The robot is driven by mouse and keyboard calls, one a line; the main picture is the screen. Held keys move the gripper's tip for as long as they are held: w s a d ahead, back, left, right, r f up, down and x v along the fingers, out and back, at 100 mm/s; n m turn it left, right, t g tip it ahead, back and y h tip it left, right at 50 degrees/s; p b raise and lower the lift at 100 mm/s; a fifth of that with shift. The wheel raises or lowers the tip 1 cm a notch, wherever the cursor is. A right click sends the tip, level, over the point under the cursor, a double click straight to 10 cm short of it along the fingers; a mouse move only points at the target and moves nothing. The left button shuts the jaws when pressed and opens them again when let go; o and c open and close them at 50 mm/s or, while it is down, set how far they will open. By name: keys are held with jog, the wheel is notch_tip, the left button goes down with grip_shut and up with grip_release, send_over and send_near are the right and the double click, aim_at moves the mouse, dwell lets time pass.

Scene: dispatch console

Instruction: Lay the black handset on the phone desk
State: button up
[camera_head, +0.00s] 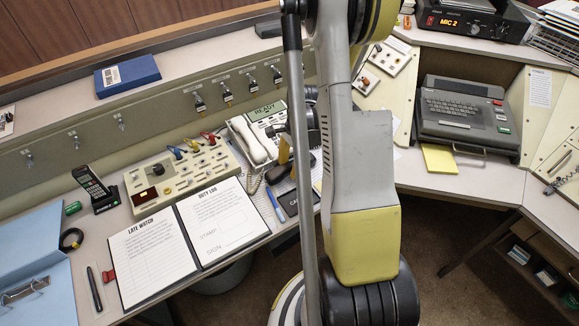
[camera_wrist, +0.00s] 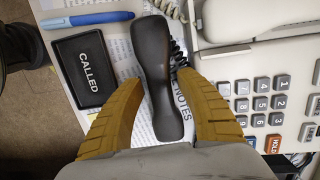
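The black handset (camera_wrist: 153,60) lies lengthwise between my gripper's yellow fingers in the wrist view, over a white notes sheet (camera_wrist: 128,68). My gripper (camera_wrist: 160,84) is open, with a gap visible on each side of the handset. A coiled black cord shows beside its upper part. In the head view my gripper (camera_head: 284,150) is mostly hidden behind my arm, just right of the desk phone. The desk phone (camera_head: 234,122) carries its own cream handset (camera_head: 252,142); its keypad (camera_wrist: 262,100) shows at right in the wrist view. The phone's desk (camera_head: 245,262) runs along the left.
A black CALLED pad (camera_wrist: 86,70) and blue pen (camera_wrist: 88,18) lie left of the handset. The open duty log (camera_head: 222,218), switch box (camera_head: 180,178) and cordless phone (camera_head: 95,188) crowd the desk. A grey keyboard terminal (camera_head: 467,115) stands at right.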

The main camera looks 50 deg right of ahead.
notch_tip(320, 180, up, 12)
jog(key=d+p, duration=0.2)
jog(key=p, duration=0.3)
jog(key=a+r+n+t+h, duration=0.2)
jog(key=a+r+n+t, duration=0.1)
jog(key=a+r+n, duration=0.95)
jog(key=s+a+r+n+t, duration=0.2)
jog(key=a+r+n, duration=0.1)
jog(key=a, duration=0.4)
jog(key=s+a+r+n+t, duration=0.1)
jog(key=s+a+r+n, duration=0.2)
jog(key=a, duration=0.5)
jog(key=shift+s+r+n+t, duration=0.25)
jog(key=shift+r+n+t, duration=0.25)
jog(key=shift+n, duration=0.55)
